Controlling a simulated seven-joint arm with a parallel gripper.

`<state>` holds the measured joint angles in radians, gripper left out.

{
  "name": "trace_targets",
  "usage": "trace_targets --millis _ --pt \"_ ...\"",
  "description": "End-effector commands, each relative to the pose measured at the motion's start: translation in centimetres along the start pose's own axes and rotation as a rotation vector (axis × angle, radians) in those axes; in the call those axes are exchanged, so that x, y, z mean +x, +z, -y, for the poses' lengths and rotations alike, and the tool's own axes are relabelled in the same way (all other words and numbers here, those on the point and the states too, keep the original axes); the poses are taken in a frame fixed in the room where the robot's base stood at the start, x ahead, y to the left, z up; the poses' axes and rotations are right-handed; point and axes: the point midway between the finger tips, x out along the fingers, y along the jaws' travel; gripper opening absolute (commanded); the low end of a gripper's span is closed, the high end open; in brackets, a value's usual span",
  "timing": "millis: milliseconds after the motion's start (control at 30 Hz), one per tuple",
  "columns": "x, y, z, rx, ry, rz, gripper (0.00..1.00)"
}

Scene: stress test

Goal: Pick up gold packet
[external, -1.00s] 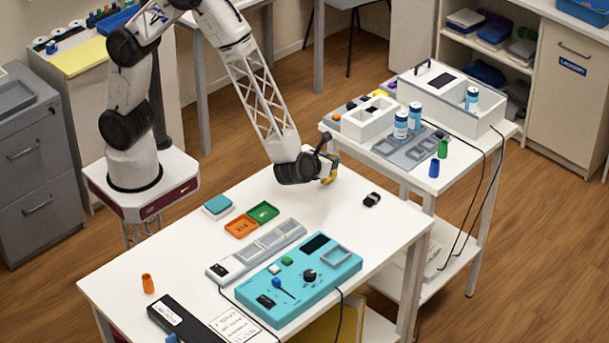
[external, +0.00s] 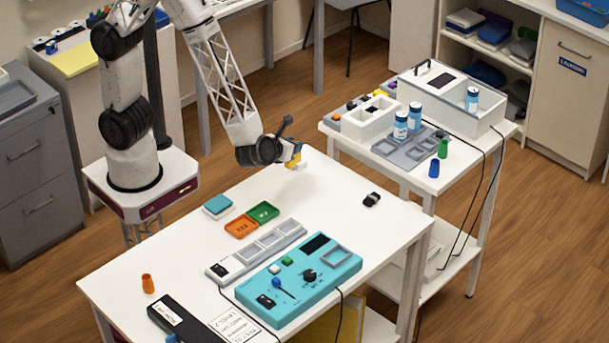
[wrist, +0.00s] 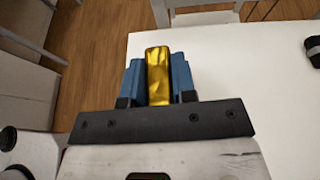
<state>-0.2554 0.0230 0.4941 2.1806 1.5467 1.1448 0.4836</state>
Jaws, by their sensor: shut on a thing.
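The gold packet (wrist: 159,72) is a small shiny gold block in the wrist view. It sits upright between the two blue fingers of my gripper (wrist: 159,82), which is shut on it. In the external view, my gripper (external: 296,155) is over the far edge of the white table (external: 150,250). The gold packet shows there only as a small yellow patch that I cannot make out clearly. It appears to be held above the tabletop.
A turquoise panel (external: 330,279) with knobs, a grey tray strip (external: 276,238), orange (external: 240,228) and green (external: 263,212) trays, and a small black object (external: 371,199) are on the table. A second table (external: 480,140) with bottles stands at right. The far table area is clear.

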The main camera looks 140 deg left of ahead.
Motion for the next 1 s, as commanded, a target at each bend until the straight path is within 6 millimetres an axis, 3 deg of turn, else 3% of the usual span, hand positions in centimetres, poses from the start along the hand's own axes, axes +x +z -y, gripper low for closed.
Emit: trace_targets --millis 200,400,1000 --pt "-1.2 -0.2 -2.4 0.000 -0.001 0.000 0.02" --pt "-1.7 -0.3 -3.5 -0.001 -0.001 0.000 0.02" --pt "-1.9 -0.3 -3.9 0.000 0.000 0.000 0.02"
